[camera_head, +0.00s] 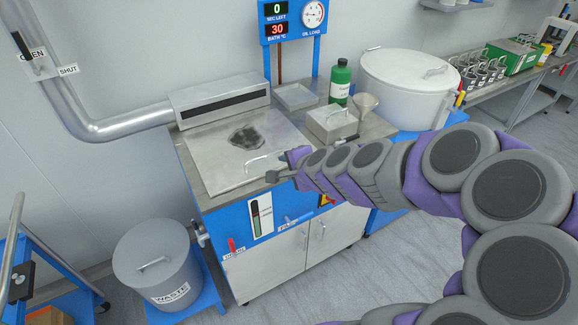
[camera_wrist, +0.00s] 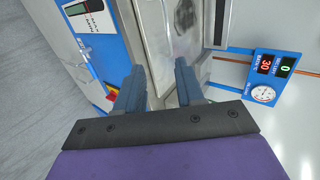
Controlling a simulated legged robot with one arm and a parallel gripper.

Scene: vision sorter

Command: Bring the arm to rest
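My arm (camera_head: 375,170), grey and purple, reaches in from the right of the head view. It is bent and extended over the front of the blue-framed bench. My gripper (camera_head: 277,172) is at the bench's front edge, near the handle (camera_head: 262,160) of the flat metal lid. I cannot tell from this view whether it touches the handle. In the wrist view the two grey fingers of my gripper (camera_wrist: 158,70) stand apart, with nothing clearly held between them. Metal bench surfaces show beyond the fingers.
The flat lid (camera_head: 215,160) bears a dark patch. A metal box (camera_head: 331,124), green bottle (camera_head: 340,82) and large white lidded pot (camera_head: 408,85) stand to the right. A grey waste bin (camera_head: 155,265) is at lower left. The floor (camera_head: 400,245) right of the bench is clear.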

